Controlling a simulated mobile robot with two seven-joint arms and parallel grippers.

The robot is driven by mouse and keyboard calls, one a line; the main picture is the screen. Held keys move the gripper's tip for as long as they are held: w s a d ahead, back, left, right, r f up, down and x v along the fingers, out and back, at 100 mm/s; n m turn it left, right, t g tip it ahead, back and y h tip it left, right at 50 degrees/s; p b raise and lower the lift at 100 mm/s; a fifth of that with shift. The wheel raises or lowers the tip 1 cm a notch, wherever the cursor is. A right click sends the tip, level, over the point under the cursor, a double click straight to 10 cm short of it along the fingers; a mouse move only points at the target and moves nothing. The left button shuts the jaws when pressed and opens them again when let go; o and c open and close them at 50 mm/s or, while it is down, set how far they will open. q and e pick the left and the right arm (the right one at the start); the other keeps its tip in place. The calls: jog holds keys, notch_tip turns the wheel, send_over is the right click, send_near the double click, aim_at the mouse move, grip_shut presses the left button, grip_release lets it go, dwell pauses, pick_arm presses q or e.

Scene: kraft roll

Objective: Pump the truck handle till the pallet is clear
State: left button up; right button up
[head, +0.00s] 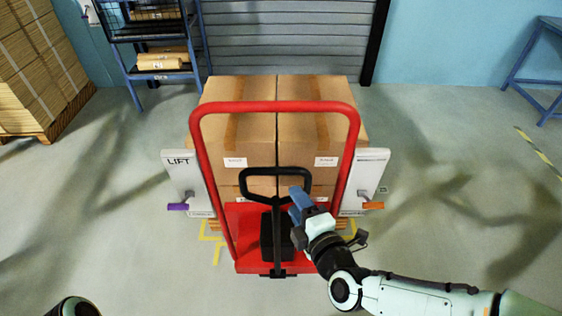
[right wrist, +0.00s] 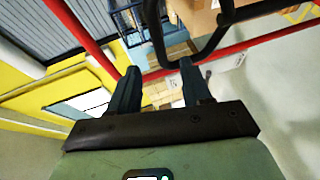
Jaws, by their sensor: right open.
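The red pallet truck (head: 245,240) stands in the middle of the head view with a tall red hoop frame (head: 275,107). Its black handle (head: 276,171) is a loop on a shaft, upright inside the hoop. Large cardboard boxes (head: 300,90) stand behind it on a pallet, mostly hidden. I cannot tell whether the pallet touches the floor. My right gripper (head: 299,196) is at the right side of the handle. In the right wrist view, its open fingers (right wrist: 158,88) point toward the black handle bar (right wrist: 158,35), with no clear grip on it. My left gripper is not seen.
A white panel marked LIFT (head: 178,158) stands left of the boxes with a purple lever (head: 178,207). A matching panel (head: 372,165) with an orange lever (head: 373,206) stands right. Stacked cardboard (head: 40,60) and a blue rack (head: 125,60) are at the back left. Floor on both sides is clear.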

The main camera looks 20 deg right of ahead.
aim_at(276, 174)
jog(key=p+x, duration=0.2)
jog(key=x, duration=0.4)
jog(key=p+x, duration=0.3)
jog(key=x, duration=0.4)
jog(key=shift+w+a+r, duration=0.1)
jog(key=shift+r, duration=0.15)
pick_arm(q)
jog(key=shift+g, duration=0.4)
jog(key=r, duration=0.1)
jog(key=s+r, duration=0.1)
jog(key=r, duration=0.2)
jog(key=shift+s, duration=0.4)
pick_arm(e)
grip_shut()
